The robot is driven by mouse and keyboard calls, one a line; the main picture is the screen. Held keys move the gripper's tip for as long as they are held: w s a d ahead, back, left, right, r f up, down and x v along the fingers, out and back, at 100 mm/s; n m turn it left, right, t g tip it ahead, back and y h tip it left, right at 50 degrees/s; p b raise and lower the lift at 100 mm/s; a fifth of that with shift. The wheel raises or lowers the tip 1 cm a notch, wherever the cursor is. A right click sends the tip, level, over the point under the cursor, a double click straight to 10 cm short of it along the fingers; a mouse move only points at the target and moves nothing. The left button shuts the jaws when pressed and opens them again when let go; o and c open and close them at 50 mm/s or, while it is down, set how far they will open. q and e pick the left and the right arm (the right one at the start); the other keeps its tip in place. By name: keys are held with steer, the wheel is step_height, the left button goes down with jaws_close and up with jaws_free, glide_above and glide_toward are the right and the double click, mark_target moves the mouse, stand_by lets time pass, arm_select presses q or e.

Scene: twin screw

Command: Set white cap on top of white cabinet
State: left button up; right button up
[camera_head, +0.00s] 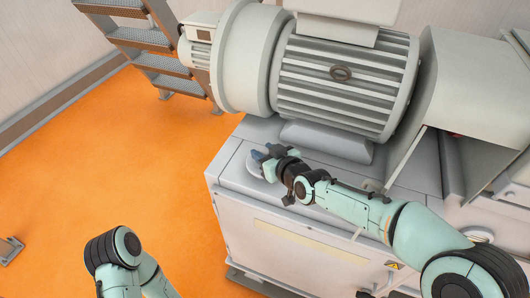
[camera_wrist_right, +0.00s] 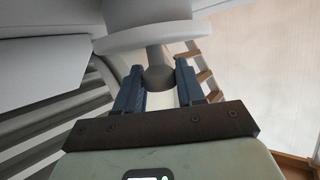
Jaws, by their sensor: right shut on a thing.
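The white cap (camera_head: 258,172) is a pale round disc at the front left of the white cabinet's top. In the right wrist view its broad disc (camera_wrist_right: 150,37) shows, with a stem and a darker knob between the fingers. My right gripper (camera_head: 264,155) is shut on the cap; its blue fingers (camera_wrist_right: 160,85) are on both sides of the knob. The white cabinet (camera_head: 232,168) stands under the large motor. I cannot tell whether the disc touches the cabinet top or is just above it. Only links of my left arm show, at the bottom left; its gripper is out of view.
A large grey finned motor (camera_head: 340,85) stands on the cabinet just behind the cap. A pale housing (camera_head: 470,80) is at the right. Metal stairs (camera_head: 145,40) stand at the back left. The orange floor (camera_head: 120,170) left of the cabinet is mostly clear.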

steer(key=shift+f, duration=0.2)
steer(key=o, duration=1.1)
steer(key=shift+r, duration=0.1)
steer(key=shift+r, duration=0.2)
steer(key=p+v, duration=0.1)
steer(key=v, duration=1.1)
steer(key=shift+p, duration=0.4)
steer(key=shift+f, duration=0.1)
